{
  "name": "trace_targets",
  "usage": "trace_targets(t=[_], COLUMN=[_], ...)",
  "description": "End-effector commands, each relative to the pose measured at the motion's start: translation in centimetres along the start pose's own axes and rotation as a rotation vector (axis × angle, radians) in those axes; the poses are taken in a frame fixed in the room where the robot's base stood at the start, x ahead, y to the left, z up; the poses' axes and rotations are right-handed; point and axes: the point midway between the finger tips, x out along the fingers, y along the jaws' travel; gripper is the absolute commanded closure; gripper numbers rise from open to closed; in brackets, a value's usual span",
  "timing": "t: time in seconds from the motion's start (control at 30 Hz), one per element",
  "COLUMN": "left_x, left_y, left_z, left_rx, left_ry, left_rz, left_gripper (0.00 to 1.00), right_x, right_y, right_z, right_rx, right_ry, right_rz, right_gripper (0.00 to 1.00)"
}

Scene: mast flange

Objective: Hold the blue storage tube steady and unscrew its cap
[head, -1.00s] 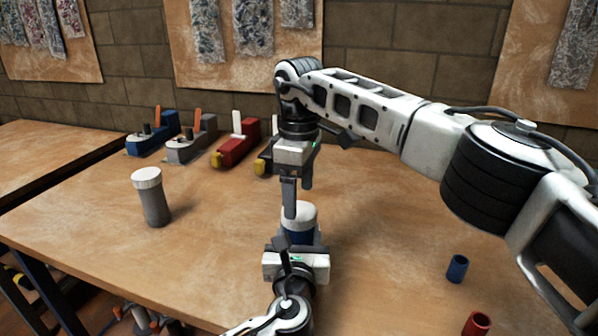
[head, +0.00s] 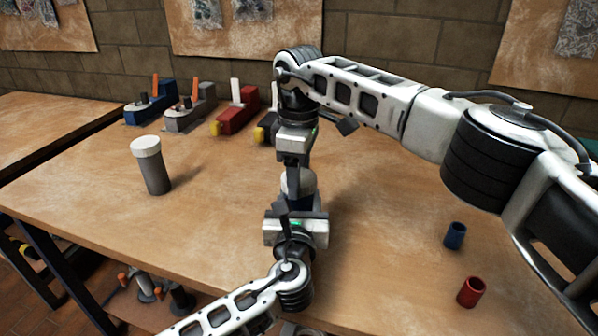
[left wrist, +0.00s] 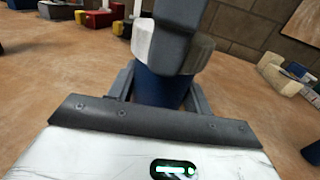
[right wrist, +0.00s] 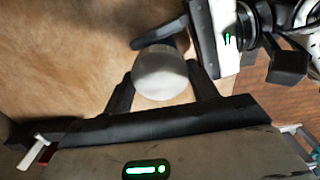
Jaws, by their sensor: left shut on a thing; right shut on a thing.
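The blue storage tube (left wrist: 160,88) stands upright on the table with a white cap (right wrist: 160,72) on top. In the head view the two grippers hide most of it. My left gripper (left wrist: 160,92) is shut on the blue body from the near side, one finger on each side. My right gripper (head: 298,180) points down from above and is shut on the white cap, its fingers on either side of it in the right wrist view (right wrist: 162,82). One right finger hides part of the cap in the left wrist view.
A grey tube with a white lid (head: 153,168) stands at the left. A small blue cup (head: 454,235) and a red cup (head: 471,292) stand at the right. Several coloured plane-like tools (head: 190,115) line the back. The table (head: 215,215) between is clear.

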Motion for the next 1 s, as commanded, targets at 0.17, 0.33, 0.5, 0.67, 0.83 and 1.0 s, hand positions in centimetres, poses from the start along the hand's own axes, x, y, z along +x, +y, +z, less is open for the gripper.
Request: trace_targets(t=[0.17, 0.33, 0.5, 0.67, 0.83, 1.0], left_x=[-0.02, -0.02, -0.03, -0.03, -0.03, -0.03], left_y=[0.01, 0.01, 0.01, 0.00, 0.00, 0.00], left_z=[-0.09, -0.09, -0.10, -0.10, -0.10, -0.10], left_rx=[0.001, 0.001, 0.001, 0.001, 0.002, 0.001], left_ry=[0.002, 0.001, 0.002, 0.002, 0.002, 0.002], left_rz=[0.000, 0.000, 0.000, 0.000, 0.000, 0.000], left_gripper=[1.00, 1.00, 1.00, 1.00, 1.00, 1.00], right_x=[-0.07, -0.09, -0.12, -0.16, -0.21, -0.24], right_y=[0.07, 0.05, 0.04, 0.01, 0.00, -0.02], right_z=[0.01, 0.00, -0.01, -0.02, -0.02, -0.02], right_rx=[-0.364, -0.809, -1.253, -1.672, -2.117, -2.562], right_ry=[-0.001, -0.001, -0.001, -0.001, -0.002, -0.002], right_rz=[0.003, 0.003, 0.002, 0.002, 0.003, 0.003], right_gripper=[0.69, 0.69, 0.69, 0.69, 0.69, 0.69])
